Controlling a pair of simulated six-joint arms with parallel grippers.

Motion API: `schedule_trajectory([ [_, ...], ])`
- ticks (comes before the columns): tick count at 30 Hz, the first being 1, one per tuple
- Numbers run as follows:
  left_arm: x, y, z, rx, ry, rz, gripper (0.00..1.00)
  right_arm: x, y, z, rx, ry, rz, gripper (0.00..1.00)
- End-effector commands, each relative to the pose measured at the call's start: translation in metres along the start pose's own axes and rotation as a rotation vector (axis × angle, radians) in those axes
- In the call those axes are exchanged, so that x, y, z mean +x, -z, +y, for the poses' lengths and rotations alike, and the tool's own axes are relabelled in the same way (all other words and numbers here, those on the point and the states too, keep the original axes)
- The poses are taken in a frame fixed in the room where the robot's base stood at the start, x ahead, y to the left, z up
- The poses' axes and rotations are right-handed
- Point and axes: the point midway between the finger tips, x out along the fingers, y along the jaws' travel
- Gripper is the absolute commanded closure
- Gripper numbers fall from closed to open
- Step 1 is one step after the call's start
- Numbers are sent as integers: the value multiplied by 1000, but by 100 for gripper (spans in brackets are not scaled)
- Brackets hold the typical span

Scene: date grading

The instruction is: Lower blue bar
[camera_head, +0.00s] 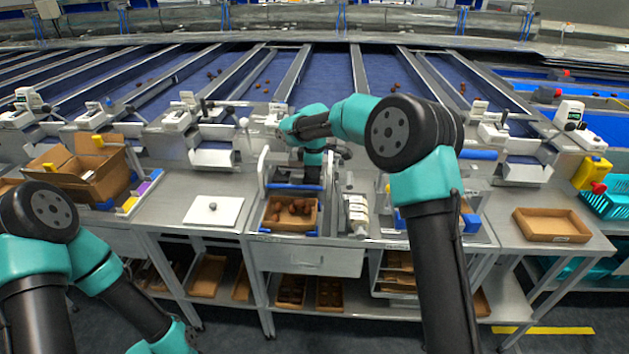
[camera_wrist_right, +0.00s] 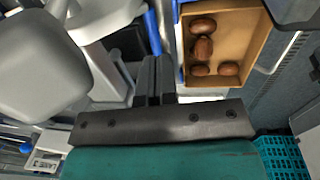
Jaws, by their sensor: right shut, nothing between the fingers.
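A blue bar (camera_head: 282,187) runs along the back of the small date box at the middle station. My right gripper (camera_head: 305,176) points down behind the box, close to the bar. Its fingers (camera_wrist_right: 153,80) are together and empty. I cannot tell whether they touch the bar. My left arm is at the lower left, and its gripper is out of view.
The cardboard box (camera_head: 308,222) holds several brown dates. An empty brown tray (camera_head: 551,225) is at the right. Pale upright frame parts (camera_wrist_right: 100,65) stand close to the fingers.

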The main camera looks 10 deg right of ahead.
Motion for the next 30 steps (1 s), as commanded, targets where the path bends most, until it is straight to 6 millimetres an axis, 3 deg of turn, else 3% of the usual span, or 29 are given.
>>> schedule_trajectory([
  [15,0,0,0,0,0,0,57,-98,1,0,-1,-7,2,100],
  [21,0,0,0,0,0,0,57,-113,1,0,-2,-5,2,100],
  [30,0,0,0,0,0,0,57,-114,0,0,-1,-5,1,100],
])
